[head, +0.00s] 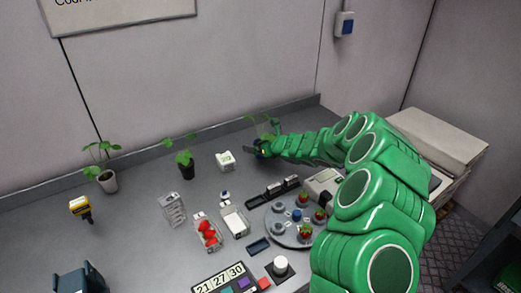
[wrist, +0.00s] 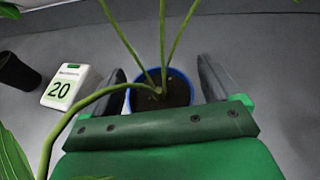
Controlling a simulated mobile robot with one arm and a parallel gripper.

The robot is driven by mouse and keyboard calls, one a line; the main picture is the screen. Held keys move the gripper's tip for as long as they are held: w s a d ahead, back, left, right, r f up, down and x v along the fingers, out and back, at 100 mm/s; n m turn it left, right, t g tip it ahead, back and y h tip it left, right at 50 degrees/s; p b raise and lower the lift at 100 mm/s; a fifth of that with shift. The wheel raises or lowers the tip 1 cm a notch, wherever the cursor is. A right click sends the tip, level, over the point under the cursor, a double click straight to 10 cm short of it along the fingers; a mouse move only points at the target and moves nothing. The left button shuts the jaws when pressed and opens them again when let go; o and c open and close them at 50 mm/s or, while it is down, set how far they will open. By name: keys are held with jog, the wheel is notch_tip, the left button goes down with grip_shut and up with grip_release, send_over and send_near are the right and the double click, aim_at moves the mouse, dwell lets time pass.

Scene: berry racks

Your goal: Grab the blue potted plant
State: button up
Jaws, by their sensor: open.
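The blue potted plant has green stems rising from dark soil in a blue pot (wrist: 129,101). In the wrist view the pot stands between the two open fingers of my gripper (wrist: 163,88), with grey finger plates on its left and right. I cannot tell whether either finger touches it. In the head view my gripper (head: 262,150) is at the back of the counter, and the plant's leaves (head: 266,128) show above it. The pot there is mostly hidden by my gripper.
A white block marked 20 (wrist: 68,86) and a black pot (wrist: 17,72) stand left of the blue pot. A round tray (head: 280,222) with strawberries lies in front of my arm. The back wall is close behind.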

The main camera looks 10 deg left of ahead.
aim_at(258, 141)
jog(key=shift+c, duration=0.3)
jog(key=c, duration=1.1)
jog(key=shift+c, duration=0.2)
jog(key=shift+r, duration=0.1)
notch_tip(258, 141, up, 3)
jog(key=shift+r, duration=0.15)
jog(key=s+d+r, duration=0.3)
jog(key=s+r, duration=0.2)
jog(key=s, duration=0.1)
jog(key=s+d+r, duration=0.2)
jog(key=s+r, duration=0.2)
jog(key=s, duration=0.2)
jog(key=shift+s+d+r, duration=0.35)
jog(key=shift+s+d, duration=0.05)
